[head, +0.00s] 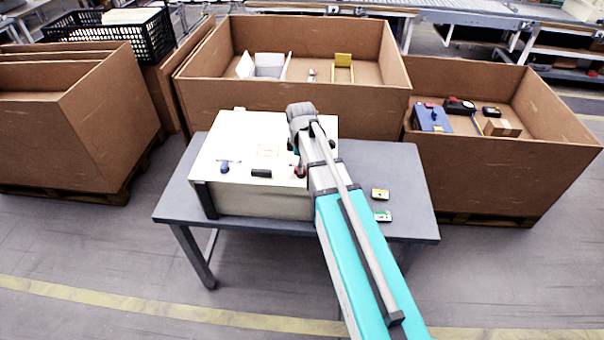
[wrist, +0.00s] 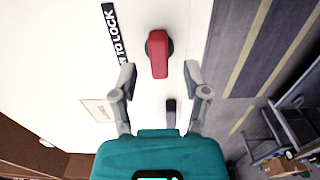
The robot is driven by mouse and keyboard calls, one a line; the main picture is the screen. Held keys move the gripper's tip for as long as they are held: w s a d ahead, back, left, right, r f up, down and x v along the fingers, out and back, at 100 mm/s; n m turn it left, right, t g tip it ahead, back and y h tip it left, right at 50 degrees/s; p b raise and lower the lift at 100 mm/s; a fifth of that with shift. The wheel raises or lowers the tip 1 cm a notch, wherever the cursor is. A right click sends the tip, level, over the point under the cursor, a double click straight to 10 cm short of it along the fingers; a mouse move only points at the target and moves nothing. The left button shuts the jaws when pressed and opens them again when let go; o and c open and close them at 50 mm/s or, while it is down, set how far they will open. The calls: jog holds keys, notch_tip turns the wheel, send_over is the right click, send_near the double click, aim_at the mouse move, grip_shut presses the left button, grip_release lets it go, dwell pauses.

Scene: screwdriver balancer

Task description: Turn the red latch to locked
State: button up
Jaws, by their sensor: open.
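The red latch (wrist: 158,53) sits on a dark round base on the white face of a box. In the wrist view its handle runs roughly up and down the picture. My gripper (wrist: 160,76) is open, with one finger on each side of the latch's lower end; I cannot tell whether either touches it. In the head view a bit of the red latch (head: 300,172) shows beside my arm, which hides much of that corner. A black label (wrist: 114,33) beside the latch has partly visible white text ending "TO LOCK".
The white box (head: 232,140) stands on a grey table (head: 415,180). A blue-handled part (head: 224,167) is on its left. Two small cards (head: 380,194) lie right of my arm. Large cardboard bins (head: 290,105) stand behind and beside the table. A small dark part (wrist: 171,112) lies between my fingers.

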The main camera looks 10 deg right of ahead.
jog(key=shift+f+b, duration=0.85)
jog(key=shift+f, duration=0.35)
grip_shut()
jog(key=shift+d, duration=0.15)
